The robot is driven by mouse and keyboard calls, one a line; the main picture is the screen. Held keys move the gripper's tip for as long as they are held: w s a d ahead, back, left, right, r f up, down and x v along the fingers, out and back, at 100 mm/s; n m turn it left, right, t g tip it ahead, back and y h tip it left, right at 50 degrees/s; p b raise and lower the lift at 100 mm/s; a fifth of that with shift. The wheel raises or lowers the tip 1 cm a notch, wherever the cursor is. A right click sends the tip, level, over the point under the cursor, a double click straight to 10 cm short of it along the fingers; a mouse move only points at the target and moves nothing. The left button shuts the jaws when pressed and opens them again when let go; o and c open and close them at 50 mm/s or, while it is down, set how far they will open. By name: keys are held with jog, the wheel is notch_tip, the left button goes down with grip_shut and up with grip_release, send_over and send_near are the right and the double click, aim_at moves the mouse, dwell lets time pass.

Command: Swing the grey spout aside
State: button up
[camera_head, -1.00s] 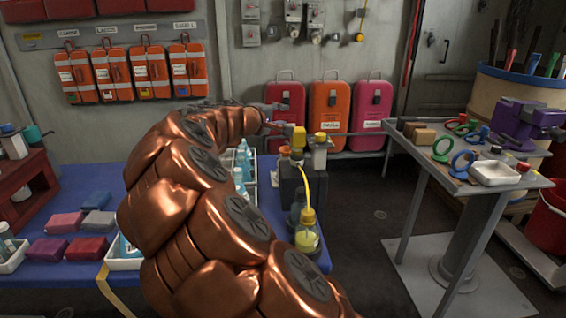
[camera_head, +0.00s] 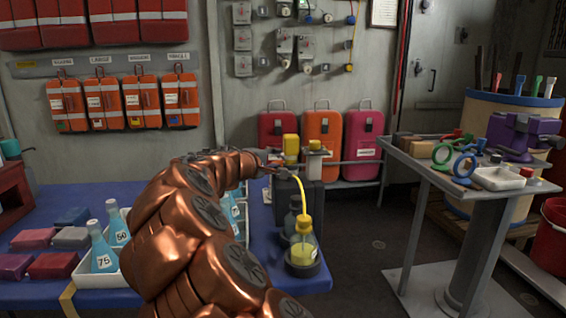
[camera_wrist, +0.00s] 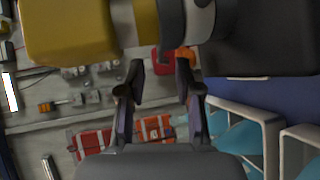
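A dark dispenser body (camera_head: 300,194) stands on the blue table with a yellow block (camera_head: 290,148) and a yellow knob (camera_head: 315,145) on top. A yellow tube (camera_head: 304,195) curves down to a flask (camera_head: 303,254) of yellow liquid. My gripper (camera_head: 272,169) is beside the dispenser's upper left. In the wrist view my gripper (camera_wrist: 158,80) is open, its two fingers apart with nothing visibly held. Just beyond the fingertips is a pale grey rounded part (camera_wrist: 197,18), between a yellow block (camera_wrist: 65,30) and a dark body (camera_wrist: 260,40). I cannot tell for certain which part is the spout.
Blue bottles, one marked 75 (camera_head: 103,255), stand in a white tray near my arm. Coloured blocks (camera_head: 50,265) lie at the left. A grey metal table (camera_head: 440,176) with rings and a purple vise (camera_head: 520,135) is at the right. Floor between the tables is clear.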

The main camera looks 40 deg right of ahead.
aim_at(282, 158)
jog(key=shift+b+x, duration=0.45)
jog(key=shift+x, duration=2.4)
jog(key=shift+c, duration=0.4)
grip_shut()
